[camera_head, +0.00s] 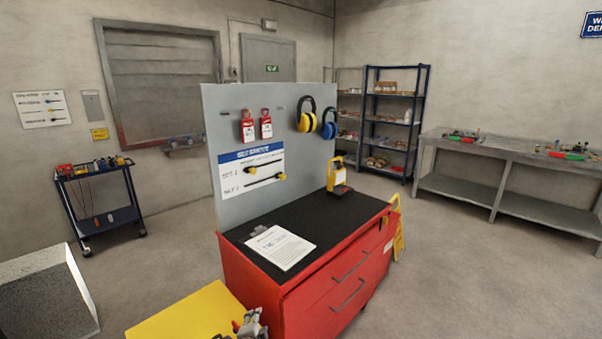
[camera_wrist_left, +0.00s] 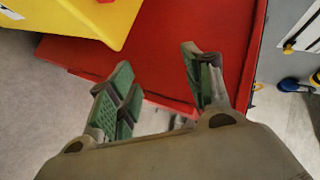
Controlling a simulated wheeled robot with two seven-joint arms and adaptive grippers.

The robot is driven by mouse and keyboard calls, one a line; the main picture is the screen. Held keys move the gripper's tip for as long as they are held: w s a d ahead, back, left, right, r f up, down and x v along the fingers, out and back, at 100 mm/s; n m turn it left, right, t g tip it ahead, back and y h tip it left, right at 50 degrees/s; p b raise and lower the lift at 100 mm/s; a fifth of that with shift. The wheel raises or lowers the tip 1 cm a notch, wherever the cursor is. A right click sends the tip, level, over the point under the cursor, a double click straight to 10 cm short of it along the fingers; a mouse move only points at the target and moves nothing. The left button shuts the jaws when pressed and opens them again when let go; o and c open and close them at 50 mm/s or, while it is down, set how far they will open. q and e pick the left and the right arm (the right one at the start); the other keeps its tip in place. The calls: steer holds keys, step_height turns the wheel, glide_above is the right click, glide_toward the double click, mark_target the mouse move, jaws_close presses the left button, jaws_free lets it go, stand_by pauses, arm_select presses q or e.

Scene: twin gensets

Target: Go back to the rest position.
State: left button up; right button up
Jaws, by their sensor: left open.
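My left gripper (camera_head: 250,325) shows at the bottom edge of the head view, between a yellow surface (camera_head: 185,315) and the red tool cabinet (camera_head: 335,285). In the left wrist view its two green-padded fingers (camera_wrist_left: 160,90) are spread apart with nothing between them. The red cabinet (camera_wrist_left: 190,30) lies beyond the fingertips there, and the yellow surface (camera_wrist_left: 95,18) is at the upper left. Whether the gripper touches the cabinet cannot be told. My right gripper is not in view.
A grey pegboard (camera_head: 213,150) with red tags and ear muffs (camera_head: 306,115) stands on the cabinet.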

arm_select(q)
steer(key=s+a+f+n+g, duration=0.35)
steer(key=s+f, duration=0.75)
steer(key=f, duration=0.4)
steer(key=s+a+f+n+g, duration=0.2)
steer(key=s+a+f, duration=0.2)
steer(key=s+f, duration=0.85)
steer(key=s+a+f+n+g, duration=0.2)
steer(key=s+f, duration=0.3)
steer(key=s, duration=0.6)
steer(key=s+a+f+n+g, duration=0.1)
steer(key=s+f, duration=0.5)
steer(key=s, duration=0.6)
steer(key=s+a+f+n+g, duration=0.2)
steer(key=s+f, duration=0.3)
steer(key=s, duration=0.7)
steer(key=shift+a+f+n+g, duration=0.35)
steer(key=shift+a+n, duration=0.25)
steer(key=shift+n, duration=0.05)
